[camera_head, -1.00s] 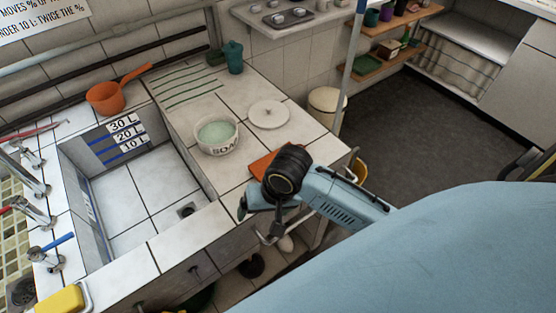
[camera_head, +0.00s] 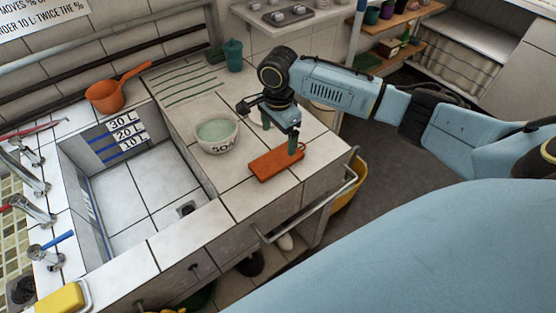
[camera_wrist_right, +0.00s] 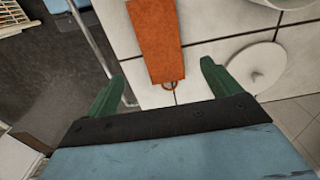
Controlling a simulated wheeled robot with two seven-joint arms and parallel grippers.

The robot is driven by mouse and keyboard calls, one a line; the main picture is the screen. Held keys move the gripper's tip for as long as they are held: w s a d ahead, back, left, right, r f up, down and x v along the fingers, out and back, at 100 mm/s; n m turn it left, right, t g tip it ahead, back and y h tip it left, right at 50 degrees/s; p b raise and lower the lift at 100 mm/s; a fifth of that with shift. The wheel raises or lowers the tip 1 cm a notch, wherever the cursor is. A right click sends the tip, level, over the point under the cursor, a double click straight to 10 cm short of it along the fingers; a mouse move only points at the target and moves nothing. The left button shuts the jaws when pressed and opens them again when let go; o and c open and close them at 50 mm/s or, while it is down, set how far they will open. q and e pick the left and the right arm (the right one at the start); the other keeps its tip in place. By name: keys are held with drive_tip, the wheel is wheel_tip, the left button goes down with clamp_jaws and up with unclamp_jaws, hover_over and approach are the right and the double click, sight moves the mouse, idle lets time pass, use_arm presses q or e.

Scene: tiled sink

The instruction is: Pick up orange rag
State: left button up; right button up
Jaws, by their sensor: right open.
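The orange rag (camera_head: 276,166) lies flat, as a folded rectangle, on the white tiled counter near its front right edge. My right gripper (camera_head: 281,140) is open and empty above the counter, just behind the rag. In the right wrist view the rag (camera_wrist_right: 155,38) runs away from the gripper, and a small loop at its near end shows between the two green fingertips (camera_wrist_right: 162,73). The fingers do not appear to touch the rag. My left gripper is not in view.
A white soap bowl (camera_head: 216,133) stands left of the rag. A round white lid (camera_wrist_right: 258,66) lies nearby. A metal rail (camera_head: 315,208) runs along the counter front. The sink (camera_head: 135,195) is to the left; an orange pot (camera_head: 106,97) stands behind it.

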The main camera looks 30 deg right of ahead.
sight(278, 157)
wheel_tip(278, 157, down, 9)
drive_tip(key=shift+w+r+b, duration=0.1)
drive_tip(key=shift+b, duration=0.6)
drive_tip(key=c, duration=1.1)
